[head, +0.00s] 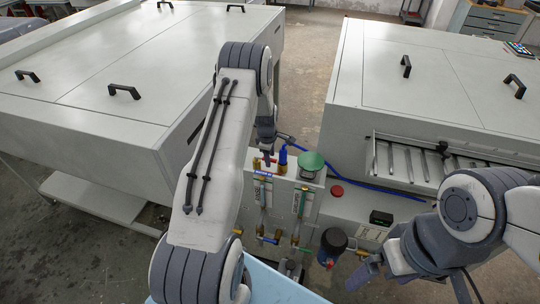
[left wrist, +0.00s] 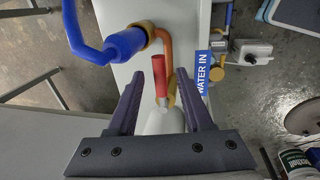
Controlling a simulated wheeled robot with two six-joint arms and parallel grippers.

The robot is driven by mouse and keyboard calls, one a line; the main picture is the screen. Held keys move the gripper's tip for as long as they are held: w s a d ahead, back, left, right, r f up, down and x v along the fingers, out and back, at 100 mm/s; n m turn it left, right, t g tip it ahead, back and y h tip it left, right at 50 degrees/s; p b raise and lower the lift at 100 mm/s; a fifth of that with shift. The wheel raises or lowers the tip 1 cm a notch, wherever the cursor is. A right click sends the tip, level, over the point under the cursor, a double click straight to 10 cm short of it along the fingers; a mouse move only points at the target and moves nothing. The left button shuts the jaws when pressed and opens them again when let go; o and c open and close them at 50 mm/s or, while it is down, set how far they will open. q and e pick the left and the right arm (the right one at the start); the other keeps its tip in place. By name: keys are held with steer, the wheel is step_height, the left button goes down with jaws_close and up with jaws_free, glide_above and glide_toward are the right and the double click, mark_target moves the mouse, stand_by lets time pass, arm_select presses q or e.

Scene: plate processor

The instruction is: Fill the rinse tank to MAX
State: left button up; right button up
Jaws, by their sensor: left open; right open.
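A red valve handle (left wrist: 159,70) sits on the copper and brass water pipe (left wrist: 166,48) beside the blue "WATER IN" label (left wrist: 202,72). In the left wrist view my left gripper (left wrist: 157,84) is open, with its fingertips on either side of the handle and nothing clamped. In the head view my left gripper (head: 266,155) points down over the top of the grey unit (head: 285,215), which carries upright tubes with scale plates. The MAX mark is too small to read. My right gripper (head: 372,272) is open and empty at the lower right.
A blue hose (left wrist: 85,42) joins the pipe near my left gripper. A green cap (head: 311,163), a red button (head: 337,191), a small display (head: 381,217) and a dark canister (head: 332,242) surround the unit. Large grey machines stand left (head: 150,60) and right (head: 440,70).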

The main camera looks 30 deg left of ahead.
arm_select(q)
jaws_close()
stand_by(1.4)
